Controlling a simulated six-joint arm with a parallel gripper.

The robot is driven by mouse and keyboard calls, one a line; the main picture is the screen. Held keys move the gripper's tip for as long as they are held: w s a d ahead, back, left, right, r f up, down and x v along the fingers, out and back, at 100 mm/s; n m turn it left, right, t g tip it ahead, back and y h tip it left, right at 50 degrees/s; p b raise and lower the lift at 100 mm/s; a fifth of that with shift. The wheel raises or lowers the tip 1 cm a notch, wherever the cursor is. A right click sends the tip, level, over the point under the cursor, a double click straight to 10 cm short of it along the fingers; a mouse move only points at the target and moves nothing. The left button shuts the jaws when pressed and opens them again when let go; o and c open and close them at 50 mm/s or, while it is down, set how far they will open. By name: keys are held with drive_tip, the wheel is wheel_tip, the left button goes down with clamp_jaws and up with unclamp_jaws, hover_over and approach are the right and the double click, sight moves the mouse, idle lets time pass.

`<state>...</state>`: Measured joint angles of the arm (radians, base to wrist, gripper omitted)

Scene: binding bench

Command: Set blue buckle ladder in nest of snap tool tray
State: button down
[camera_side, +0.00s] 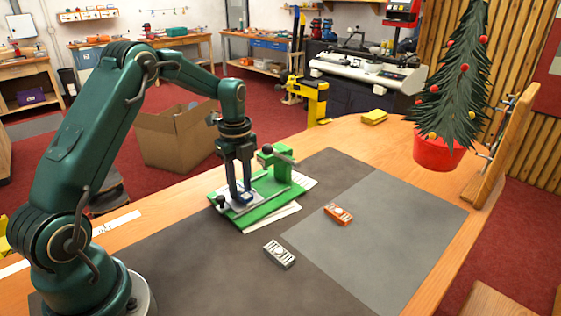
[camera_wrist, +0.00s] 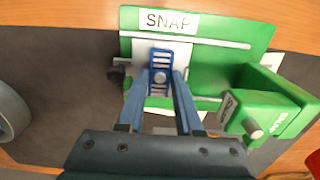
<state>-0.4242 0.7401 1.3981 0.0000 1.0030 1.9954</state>
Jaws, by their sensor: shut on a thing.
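The blue buckle ladder (camera_wrist: 161,73) is a small slotted blue piece with a round centre, between my fingertips in the wrist view. My gripper (camera_wrist: 161,82) is shut on it. In the side view my gripper (camera_side: 240,190) points straight down over the tool's pale plate, with the blue ladder (camera_side: 245,197) at its tips. The green snap tool (camera_wrist: 210,65), labelled SNAP, has a pale plate (camera_wrist: 143,47) under the ladder. I cannot tell whether the ladder touches the plate or sits in the nest. The tool also shows in the side view (camera_side: 259,213).
An orange buckle piece (camera_side: 338,214) and a grey-white one (camera_side: 279,254) lie on the mats right of the tool. The tool's green upright with a lever (camera_side: 275,163) stands close beside my gripper. The grey mat (camera_side: 390,240) is mostly clear. A small tree in a red pot (camera_side: 436,154) stands behind.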

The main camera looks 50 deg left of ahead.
drive_tip(key=c, duration=0.5)
unclamp_jaws()
drive_tip(key=shift+o, duration=0.3)
drive_tip(key=shift+o, duration=1.3)
wheel_tip(320, 180, up, 12)
drive_tip(key=shift+f, duration=0.25)
